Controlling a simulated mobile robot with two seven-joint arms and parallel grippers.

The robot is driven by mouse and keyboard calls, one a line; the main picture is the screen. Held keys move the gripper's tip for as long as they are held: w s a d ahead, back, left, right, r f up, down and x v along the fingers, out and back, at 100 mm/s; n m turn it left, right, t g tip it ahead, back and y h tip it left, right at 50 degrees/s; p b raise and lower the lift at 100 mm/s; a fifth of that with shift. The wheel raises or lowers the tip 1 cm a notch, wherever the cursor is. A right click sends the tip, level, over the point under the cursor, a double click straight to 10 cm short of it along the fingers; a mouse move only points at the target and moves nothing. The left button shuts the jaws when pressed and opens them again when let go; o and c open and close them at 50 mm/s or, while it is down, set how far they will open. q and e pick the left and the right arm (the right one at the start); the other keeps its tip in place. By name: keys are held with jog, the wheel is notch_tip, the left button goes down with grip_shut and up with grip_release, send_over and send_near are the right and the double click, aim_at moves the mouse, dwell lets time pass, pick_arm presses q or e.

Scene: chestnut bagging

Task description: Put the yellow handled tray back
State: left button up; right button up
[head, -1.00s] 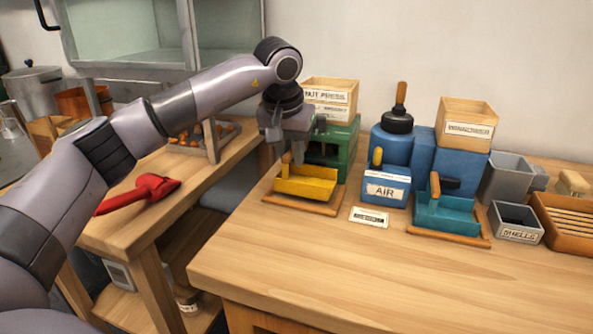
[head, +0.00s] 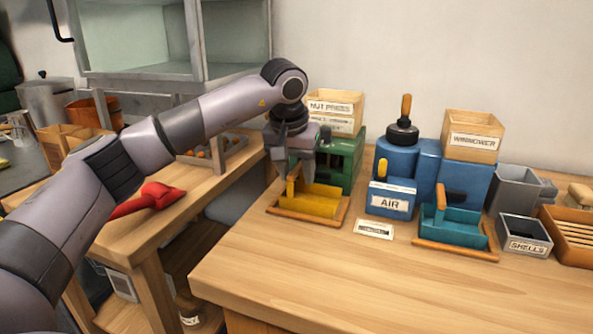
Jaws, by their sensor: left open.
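The yellow handled tray (head: 318,202) sits on a wooden base (head: 272,211) in front of the green nut press (head: 345,160). Its upright wooden handle (head: 293,183) is at the tray's left end. My left gripper (head: 296,172) points down from above at that handle, open, with its fingers close around the handle's top. I cannot tell whether a finger touches it. My right gripper is not in view.
A blue AIR box (head: 391,199), a teal handled tray (head: 461,226) on its own wooden base and a SHELLS bin (head: 525,236) stand to the right. A small label card (head: 374,230) lies near the yellow tray. The front of the bench is clear. A red tool (head: 150,199) lies on the left table.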

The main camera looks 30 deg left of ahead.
pick_arm(q)
jog(key=p+v, duration=0.1)
jog(key=v, duration=1.1)
jog(key=shift+p, duration=0.4)
jog(key=shift+r, duration=0.1)
